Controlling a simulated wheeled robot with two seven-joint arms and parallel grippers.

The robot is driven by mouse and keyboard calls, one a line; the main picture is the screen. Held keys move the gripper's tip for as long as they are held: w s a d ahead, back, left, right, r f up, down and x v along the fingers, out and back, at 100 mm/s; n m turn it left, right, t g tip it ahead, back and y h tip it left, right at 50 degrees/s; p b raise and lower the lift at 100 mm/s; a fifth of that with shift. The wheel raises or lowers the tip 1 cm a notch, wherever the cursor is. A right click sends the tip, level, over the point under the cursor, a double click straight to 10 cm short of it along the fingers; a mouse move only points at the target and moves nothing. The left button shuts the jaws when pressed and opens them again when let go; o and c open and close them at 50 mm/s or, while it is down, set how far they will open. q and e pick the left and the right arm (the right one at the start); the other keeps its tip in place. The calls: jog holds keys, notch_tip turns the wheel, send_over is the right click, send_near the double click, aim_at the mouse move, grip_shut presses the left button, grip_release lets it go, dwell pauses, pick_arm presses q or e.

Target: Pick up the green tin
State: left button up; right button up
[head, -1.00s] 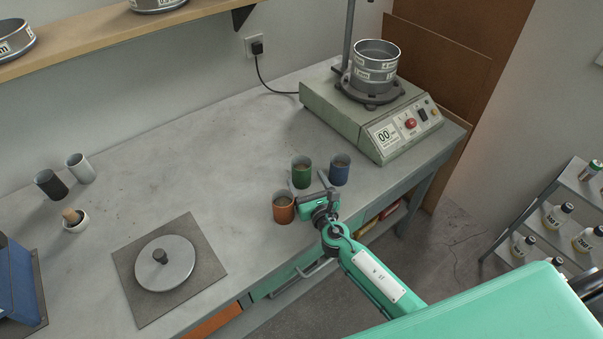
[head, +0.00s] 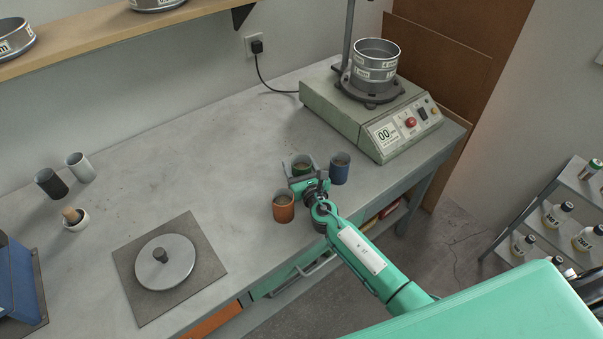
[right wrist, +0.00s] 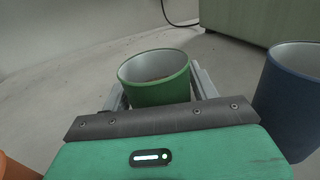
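The green tin (head: 301,163) stands upright on the bench between the orange tin and the blue tin. In the head view my right gripper (head: 300,172) is at it and hides most of its lower part. In the right wrist view the green tin (right wrist: 156,78) sits between the two fingers (right wrist: 160,88), one on each side. The fingers are spread around the tin. I cannot tell whether they touch its sides. My left gripper does not show in either view.
The orange tin (head: 283,207) stands close on the left of my right gripper, and the blue tin (head: 340,168) close on the right. The sieve shaker (head: 370,110) stands behind. A round lid (head: 165,262) lies on a plate at the left. The bench middle (head: 190,150) is clear.

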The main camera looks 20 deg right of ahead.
jog(key=c, duration=0.9)
jog(key=shift+o, duration=0.2)
jog(key=shift+r, duration=0.1)
notch_tip(320, 180, up, 20)
jog(key=p, duration=0.9)
jog(key=s+d+r+h, duration=0.1)
jog(key=s+d, duration=0.1)
jog(key=s, duration=2.1)
jog(key=shift+d+m, duration=0.15)
jog(key=shift+m, duration=0.15)
